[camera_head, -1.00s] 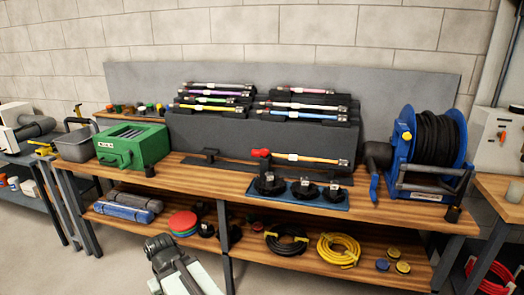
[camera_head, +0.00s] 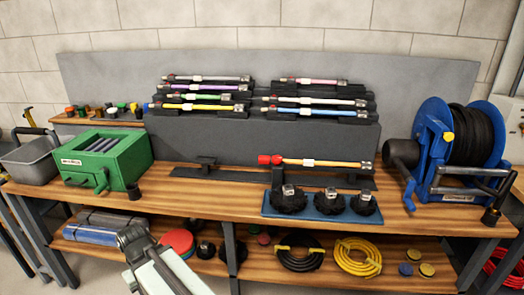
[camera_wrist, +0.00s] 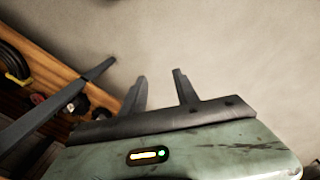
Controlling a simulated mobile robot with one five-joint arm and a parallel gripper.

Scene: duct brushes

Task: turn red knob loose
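The red knob (camera_head: 268,160) is at the left end of an orange rod (camera_head: 335,164), which lies level in a low dark holder on the front part of the workbench. A white band is on the rod. My gripper (camera_wrist: 161,83) shows in the wrist view with its two dark fingers apart and nothing between them. It points over bare floor, beside a wooden shelf. In the head view part of my arm is at the bottom, in front of the bench; the fingers cannot be made out there. The knob is not in the wrist view.
A blue mat (camera_head: 317,210) with several black brush heads (camera_head: 289,199) lies in front of the rod. A green box (camera_head: 108,157) stands left and a blue hose reel (camera_head: 452,150) right. Several coloured rods lie on the dark rack behind. The lower shelf holds hose coils.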

